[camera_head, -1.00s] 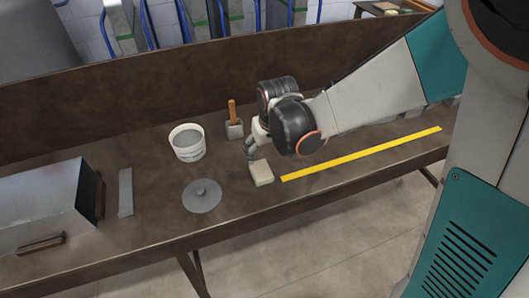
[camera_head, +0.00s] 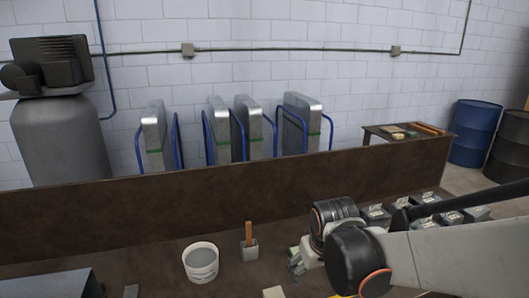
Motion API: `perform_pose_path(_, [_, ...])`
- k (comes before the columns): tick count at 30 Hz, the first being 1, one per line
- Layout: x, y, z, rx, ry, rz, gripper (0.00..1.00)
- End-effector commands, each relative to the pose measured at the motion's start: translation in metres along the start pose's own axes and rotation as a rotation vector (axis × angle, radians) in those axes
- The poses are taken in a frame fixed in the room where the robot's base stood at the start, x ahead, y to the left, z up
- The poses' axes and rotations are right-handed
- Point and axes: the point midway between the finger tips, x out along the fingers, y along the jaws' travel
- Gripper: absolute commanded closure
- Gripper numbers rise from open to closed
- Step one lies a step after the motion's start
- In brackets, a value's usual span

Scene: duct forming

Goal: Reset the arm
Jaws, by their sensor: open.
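My gripper (camera_head: 295,269) is low in the head view, right of centre, over the workbench (camera_head: 130,262). Its fingers are small and partly dark against the bench; the jaws are open and I see nothing held. My arm comes in from the right edge and is bent at a black wrist joint. A pale block (camera_head: 273,292) lies to the lower left of the gripper, cut by the bottom edge. The gripper appears apart from it.
A white bucket (camera_head: 201,262) and a wooden-handled tool (camera_head: 249,243) stand left of my gripper. A brown backboard (camera_head: 150,218) runs along the bench's rear. Several small grey boxes (camera_head: 376,216) sit at right. A metal box (camera_head: 50,286) is at lower left.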

Motion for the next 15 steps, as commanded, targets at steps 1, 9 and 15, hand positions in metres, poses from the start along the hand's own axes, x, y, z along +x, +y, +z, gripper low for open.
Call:
perform_pose_path(1, [-0.013, 0.005, 0.006, 0.013, 0.013, 0.002, 0.27])
perform_pose_path(9, [-0.069, 0.025, 0.039, 0.085, 0.093, 0.013, 0.27])
perform_pose_path(15, [-0.101, 0.035, 0.070, 0.137, 0.152, 0.023, 0.27])
